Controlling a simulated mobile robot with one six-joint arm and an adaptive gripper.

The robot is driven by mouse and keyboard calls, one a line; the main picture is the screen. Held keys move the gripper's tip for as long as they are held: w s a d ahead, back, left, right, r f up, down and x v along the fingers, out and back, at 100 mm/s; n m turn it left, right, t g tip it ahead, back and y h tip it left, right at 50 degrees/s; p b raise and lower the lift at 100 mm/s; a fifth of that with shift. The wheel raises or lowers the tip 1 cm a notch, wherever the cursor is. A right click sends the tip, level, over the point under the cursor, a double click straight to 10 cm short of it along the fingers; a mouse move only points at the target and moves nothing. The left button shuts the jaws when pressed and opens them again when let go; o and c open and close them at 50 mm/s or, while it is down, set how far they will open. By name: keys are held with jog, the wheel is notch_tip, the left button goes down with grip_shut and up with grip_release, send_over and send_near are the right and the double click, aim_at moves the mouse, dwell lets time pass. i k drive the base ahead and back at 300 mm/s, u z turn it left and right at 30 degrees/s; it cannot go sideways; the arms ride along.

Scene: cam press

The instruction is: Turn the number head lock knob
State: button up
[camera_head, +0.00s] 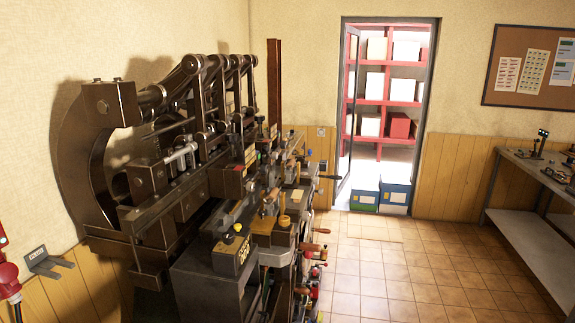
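A large dark metal press (170,190) stands along the left wall, its working side facing right. Small knobs and levers sit along its front, among them a yellow knob (238,227) on a dark block and a tan knob (284,221) beside it. Red handles (318,250) show lower down. I cannot tell which of these is the number head lock knob; the parts are small and crowded. My gripper is not in view.
The tiled floor (390,285) right of the press is clear. A metal workbench (530,205) stands at the right. An open doorway shows red shelves (374,83); boxes (395,196) sit in it. A red connector (9,278) is at the lower left.

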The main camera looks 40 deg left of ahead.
aim_at(264, 169)
jog(key=u, duration=0.1)
jog(key=i, duration=0.8)
jog(key=u, duration=0.9)
jog(key=i, duration=0.6)
jog(key=u, duration=0.45)
jog(key=k, duration=0.9)
jog(key=u, duration=0.1)
jog(key=i, duration=0.45)
